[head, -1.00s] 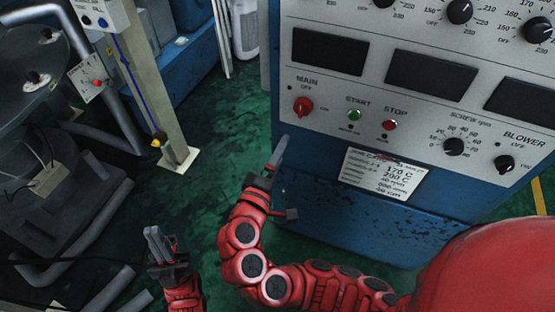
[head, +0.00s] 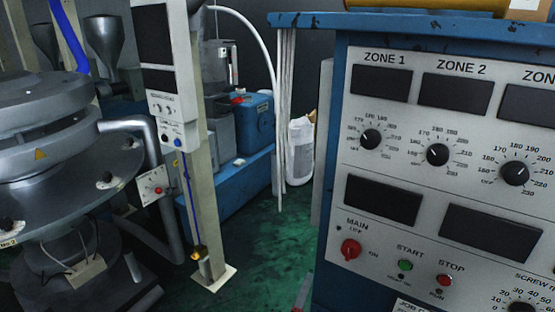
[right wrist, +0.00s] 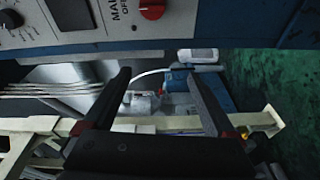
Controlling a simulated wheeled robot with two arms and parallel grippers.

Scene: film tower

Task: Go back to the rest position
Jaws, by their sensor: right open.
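My right gripper (right wrist: 158,75) shows in the right wrist view. Its two dark fingers are spread wide apart with nothing between them. The blue control cabinet with its grey panel (head: 420,210) is close by, along the top of the wrist view. In the head view only a small reddish sliver shows at the bottom edge, left of the cabinet; I cannot tell which part of my arm it is. My left gripper is not in view.
The cabinet fills the right of the head view, with a red main knob (head: 351,249). A film tower machine (head: 60,150) stands at left, beside a beige post (head: 203,215) with a control box. Green floor (head: 255,250) is open between post and cabinet.

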